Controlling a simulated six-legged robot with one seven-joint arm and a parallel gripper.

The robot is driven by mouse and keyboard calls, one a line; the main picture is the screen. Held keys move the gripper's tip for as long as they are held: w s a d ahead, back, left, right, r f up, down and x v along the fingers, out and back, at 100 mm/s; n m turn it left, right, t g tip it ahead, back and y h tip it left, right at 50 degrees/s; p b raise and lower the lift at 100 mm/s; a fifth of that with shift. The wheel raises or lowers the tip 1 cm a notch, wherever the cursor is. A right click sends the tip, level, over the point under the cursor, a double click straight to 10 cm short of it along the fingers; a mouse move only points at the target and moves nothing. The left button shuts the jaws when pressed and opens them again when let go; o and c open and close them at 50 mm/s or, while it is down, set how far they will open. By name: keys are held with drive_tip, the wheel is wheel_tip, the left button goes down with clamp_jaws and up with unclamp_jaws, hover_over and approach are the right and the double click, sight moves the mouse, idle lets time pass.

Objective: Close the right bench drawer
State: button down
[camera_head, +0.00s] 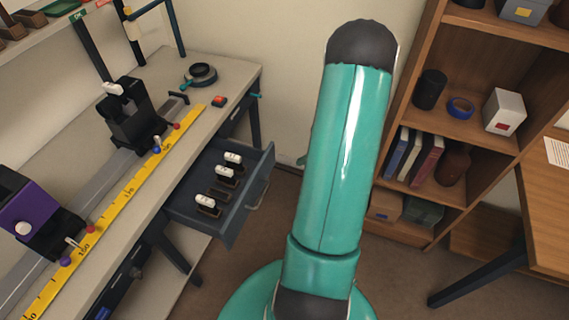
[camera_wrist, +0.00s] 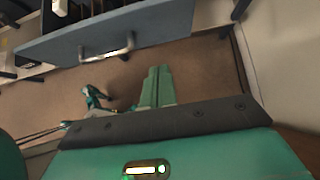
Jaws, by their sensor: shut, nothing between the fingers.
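The right bench drawer (camera_head: 249,205) is grey-blue and stands pulled out from the bench in the head view. It holds several small dark pieces with white tops. Its front panel (camera_wrist: 160,22) crosses the top of the wrist view, with a metal bar handle (camera_wrist: 107,50). My gripper (camera_wrist: 158,70) is shut and empty. In the wrist view its fingertips lie just below the drawer front, to the right of the handle; whether they touch it I cannot tell. In the head view my arm hides most of the gripper.
The bench (camera_head: 226,80) carries a rail with black mounts, a yellow ruler (camera_head: 128,190) and a dark ring-shaped part (camera_head: 201,73). A wooden shelf (camera_head: 478,133) stands on the right, with a desk (camera_head: 543,215) beside it. Brown floor lies open between bench and shelf.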

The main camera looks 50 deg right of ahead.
sight(267, 166)
drive_tip(key=shift+w+a+f, duration=0.6)
drive_tip(key=shift+w+f, duration=0.5)
drive_tip(key=shift+w, duration=0.6)
drive_tip(key=shift+w+a+f, duration=0.55)
drive_tip(key=shift+w+f, duration=0.5)
drive_tip(key=shift+w, duration=0.6)
drive_tip(key=shift+w+a+f, duration=0.6)
drive_tip(key=shift+w+f, duration=0.5)
drive_tip(key=shift+w, duration=0.6)
drive_tip(key=shift+w, duration=0.1)
drive_tip(key=w+a, duration=0.2)
drive_tip(key=w, duration=0.4)
drive_tip(key=w+a, duration=0.3)
drive_tip(key=w, duration=0.4)
drive_tip(key=w+a, duration=0.2)
drive_tip(key=w, duration=0.5)
drive_tip(key=shift+w+a, duration=0.25)
drive_tip(key=shift+w+a+r, duration=0.1)
drive_tip(key=shift+w+a, duration=0.05)
drive_tip(key=shift+w, duration=0.15)
